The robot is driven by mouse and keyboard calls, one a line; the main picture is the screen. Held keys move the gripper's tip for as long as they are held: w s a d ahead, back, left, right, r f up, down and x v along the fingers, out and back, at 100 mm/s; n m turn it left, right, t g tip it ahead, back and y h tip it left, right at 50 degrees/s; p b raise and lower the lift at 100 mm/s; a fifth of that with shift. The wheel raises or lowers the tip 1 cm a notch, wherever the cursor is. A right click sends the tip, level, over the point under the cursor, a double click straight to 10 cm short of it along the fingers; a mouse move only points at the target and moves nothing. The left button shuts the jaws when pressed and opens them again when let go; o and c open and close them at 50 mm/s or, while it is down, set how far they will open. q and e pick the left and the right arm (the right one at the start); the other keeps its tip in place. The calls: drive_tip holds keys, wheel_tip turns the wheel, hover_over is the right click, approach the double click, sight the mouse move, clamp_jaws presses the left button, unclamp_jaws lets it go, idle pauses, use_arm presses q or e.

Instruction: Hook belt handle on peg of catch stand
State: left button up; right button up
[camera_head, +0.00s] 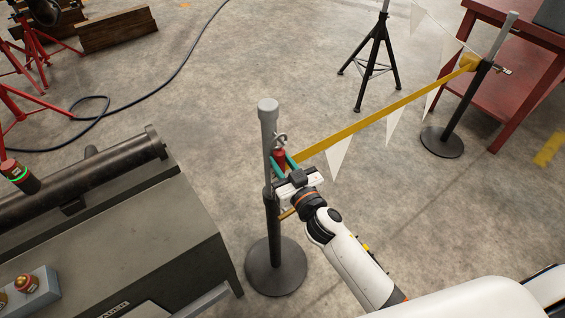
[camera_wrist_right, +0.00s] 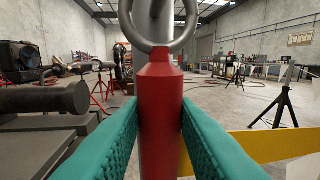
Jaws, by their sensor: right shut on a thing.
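The belt handle (camera_head: 279,158) is a red cylinder with a grey metal ring (camera_head: 281,139) on its top. My right gripper (camera_head: 285,162) is shut on it, close beside the upper part of the catch stand (camera_head: 267,125). In the right wrist view the red handle (camera_wrist_right: 160,115) is upright between the teal fingers, with the ring (camera_wrist_right: 160,45) in front of the grey post. I cannot make out the peg or whether the ring is around it. The yellow belt (camera_head: 375,121) runs from the handle to the far stand (camera_head: 462,105). My left gripper is not in view.
A grey machine (camera_head: 150,230) with a dark cylinder stands left of the catch stand. White pennants (camera_head: 338,158) hang along the belt. A black tripod (camera_head: 375,60) and a red table (camera_head: 510,70) stand at the back right. The floor between is clear.

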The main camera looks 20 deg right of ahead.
drive_tip(key=o, duration=1.1)
drive_tip(key=s+d+b, duration=0.1)
drive_tip(key=s+d, duration=0.1)
drive_tip(key=s, duration=1)
drive_tip(key=shift+d+b, duration=0.15)
drive_tip(key=shift+b, duration=0.15)
